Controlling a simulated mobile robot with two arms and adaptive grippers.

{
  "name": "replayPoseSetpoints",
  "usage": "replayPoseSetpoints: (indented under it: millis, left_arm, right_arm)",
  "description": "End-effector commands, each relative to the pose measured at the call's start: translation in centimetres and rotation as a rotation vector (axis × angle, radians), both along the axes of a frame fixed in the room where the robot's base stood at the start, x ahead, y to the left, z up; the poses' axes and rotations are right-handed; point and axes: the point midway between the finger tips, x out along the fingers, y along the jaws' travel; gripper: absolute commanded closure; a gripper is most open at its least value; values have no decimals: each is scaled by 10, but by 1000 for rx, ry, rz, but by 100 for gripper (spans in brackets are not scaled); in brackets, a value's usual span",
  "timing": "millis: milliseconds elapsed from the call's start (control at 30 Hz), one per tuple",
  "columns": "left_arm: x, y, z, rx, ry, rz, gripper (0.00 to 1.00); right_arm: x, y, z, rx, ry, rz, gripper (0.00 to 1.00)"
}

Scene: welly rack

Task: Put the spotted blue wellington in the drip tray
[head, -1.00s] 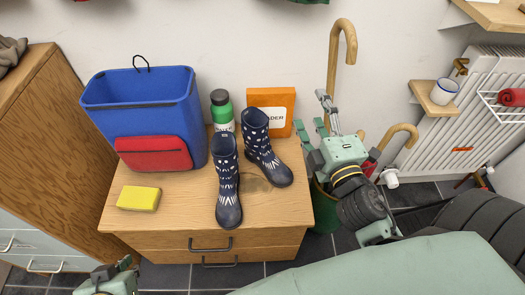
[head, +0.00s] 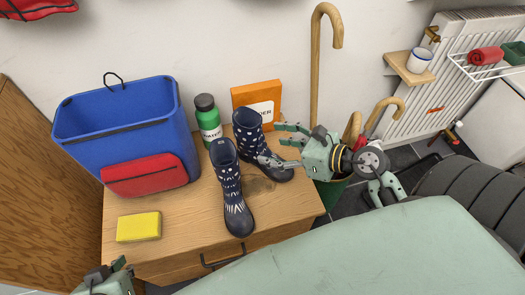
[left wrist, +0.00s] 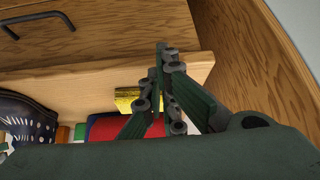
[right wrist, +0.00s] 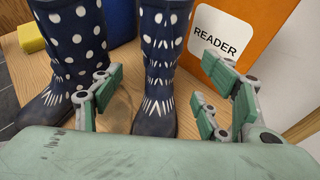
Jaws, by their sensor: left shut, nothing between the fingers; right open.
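Two dark blue wellingtons with white spots stand upright on the wooden cabinet top (head: 185,235). The front-left boot (head: 229,185) also shows in the right wrist view (right wrist: 75,45) and partly in the left wrist view (left wrist: 20,125). The back-right boot (head: 250,132) stands in the right wrist view's middle (right wrist: 162,50). My right gripper (head: 270,144) is open beside the back-right boot, its fingers on either side of the boot in the right wrist view; contact is unclear. My left gripper (head: 120,266) is shut and empty at the cabinet's front left. I see no drip tray.
Canes (head: 316,70) stand in a green holder right of the cabinet. A radiator (head: 470,60) is further right.

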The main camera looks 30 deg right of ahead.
Motion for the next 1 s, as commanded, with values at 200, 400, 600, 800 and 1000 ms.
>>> replayPoseSetpoints:
  millis: [200, 400, 600, 800, 1000]
  left_arm:
    - [29, -8, 15, -27, -140, -8, 100]
    - [39, -11, 23, -37, -193, -12, 100]
    - [39, -11, 24, -37, -193, -12, 100]
    - [39, -10, 24, -36, -192, -12, 100]
    - [39, -10, 23, -35, -192, -11, 100]
  right_arm:
    - [27, 18, -10, 5, -3, 0, 32]
    - [37, 24, -14, 3, -1, 0, 32]
    - [36, 23, -14, 3, -1, 0, 34]
    - [36, 23, -14, 3, -1, 0, 52]
    - [36, 23, -14, 3, -1, 1, 69]
